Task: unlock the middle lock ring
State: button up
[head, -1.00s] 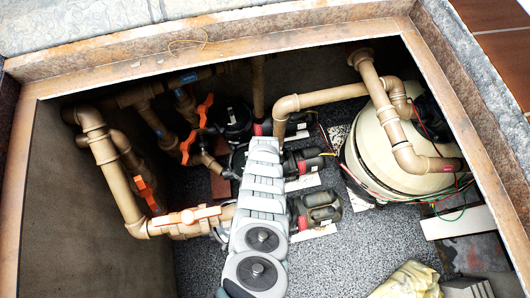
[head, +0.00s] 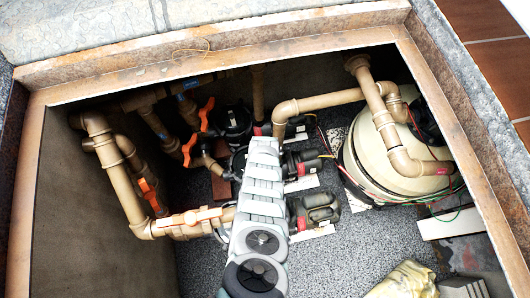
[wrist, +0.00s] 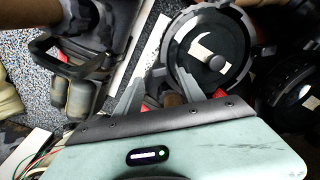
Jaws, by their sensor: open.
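Three black pumps stand in a row in the pit. In the head view, the middle pump (head: 239,161) is partly covered by my grey segmented arm, and its lock ring is not clear there. In the wrist view, a grey-black lock ring (wrist: 246,61) surrounds a round dark lid with a pale reflection and a central knob. I take it for the middle one, but cannot be sure. My gripper (wrist: 160,80) is open, its two grey fingers spread at the ring's lower left side. Whether they touch the ring is unclear. The head view hides the gripper behind the arm.
Another dark round pump lid (wrist: 300,88) lies right in the wrist view. In the head view, tan pipes with orange valve handles (head: 195,217) crowd the left. A cream filter tank (head: 365,165) stands right.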

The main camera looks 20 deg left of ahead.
notch_tip(320, 180, up, 8)
jog(key=p, duration=0.4)
jog(key=shift+f, duration=0.15)
